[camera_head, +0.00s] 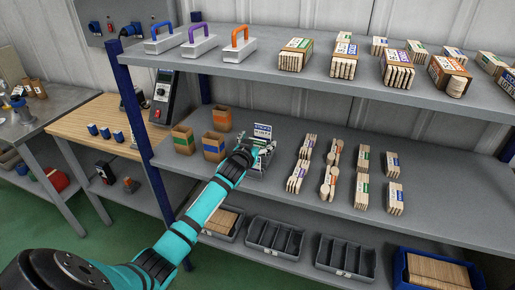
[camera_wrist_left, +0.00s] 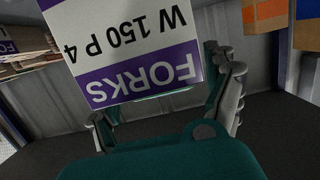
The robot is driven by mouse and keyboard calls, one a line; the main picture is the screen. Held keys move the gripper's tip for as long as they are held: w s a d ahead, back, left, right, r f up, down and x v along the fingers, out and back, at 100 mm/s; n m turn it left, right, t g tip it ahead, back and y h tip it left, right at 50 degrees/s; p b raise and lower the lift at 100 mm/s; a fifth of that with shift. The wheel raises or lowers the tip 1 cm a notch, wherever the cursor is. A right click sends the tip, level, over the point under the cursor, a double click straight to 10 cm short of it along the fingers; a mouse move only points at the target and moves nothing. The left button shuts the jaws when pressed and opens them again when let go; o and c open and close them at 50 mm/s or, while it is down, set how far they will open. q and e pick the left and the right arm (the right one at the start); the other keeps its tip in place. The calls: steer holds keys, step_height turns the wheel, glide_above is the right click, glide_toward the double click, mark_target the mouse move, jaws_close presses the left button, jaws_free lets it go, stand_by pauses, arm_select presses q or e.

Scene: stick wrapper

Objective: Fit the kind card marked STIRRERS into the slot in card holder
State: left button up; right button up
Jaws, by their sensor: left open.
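A white card with purple bands, marked FORKS and W 150 P 4, fills the upper left of the left wrist view (camera_wrist_left: 135,42), upside down there. In the head view a small white card with a blue-purple band (camera_head: 262,131) stands just beyond my left gripper (camera_head: 246,153). My left gripper is open, its fingers (camera_wrist_left: 170,105) close to the card. I cannot tell whether they touch it. A grey holder-like piece (camera_head: 262,160) is partly hidden behind the gripper on the middle shelf. I cannot make out a card marked STIRRERS. My right gripper is not in view.
Brown boxes with green (camera_head: 183,141), blue (camera_head: 214,148) and orange (camera_head: 222,119) labels stand left of the gripper. Several stick bundles (camera_head: 362,175) lie to its right. The upper shelf (camera_head: 270,68) overhangs behind. The middle shelf's right part (camera_head: 450,205) is clear.

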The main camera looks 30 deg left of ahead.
arm_select(q)
steer(key=shift+c, duration=0.2)
steer(key=c, duration=1.2)
steer(key=shift+r, duration=0.1)
